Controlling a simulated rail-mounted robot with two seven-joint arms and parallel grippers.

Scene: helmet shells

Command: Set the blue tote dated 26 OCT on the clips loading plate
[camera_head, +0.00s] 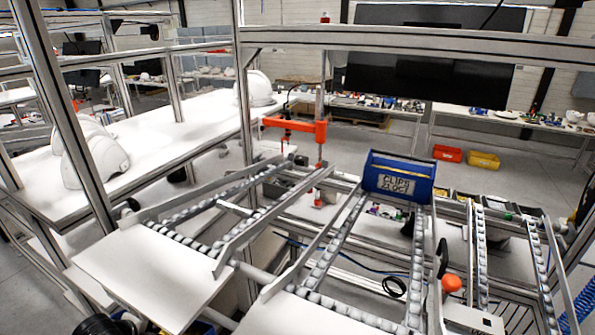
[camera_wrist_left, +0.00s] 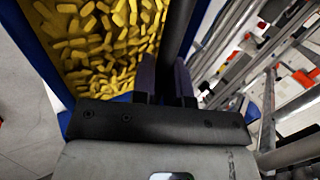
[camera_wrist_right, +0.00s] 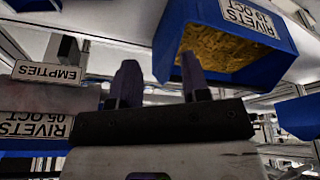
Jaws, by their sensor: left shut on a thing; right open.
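My right gripper (camera_wrist_right: 162,85) is open and empty. Neither gripper is clear in the head view.
In the right wrist view, a blue tote (camera_wrist_right: 290,68) labelled RIVETS 19 OCT is close beyond the fingers. Signs EMPTIES (camera_wrist_right: 47,72) and RIVETS 05 OCT (camera_wrist_right: 35,125) are at left. White helmet shells (camera_head: 95,158) stand on the left table.

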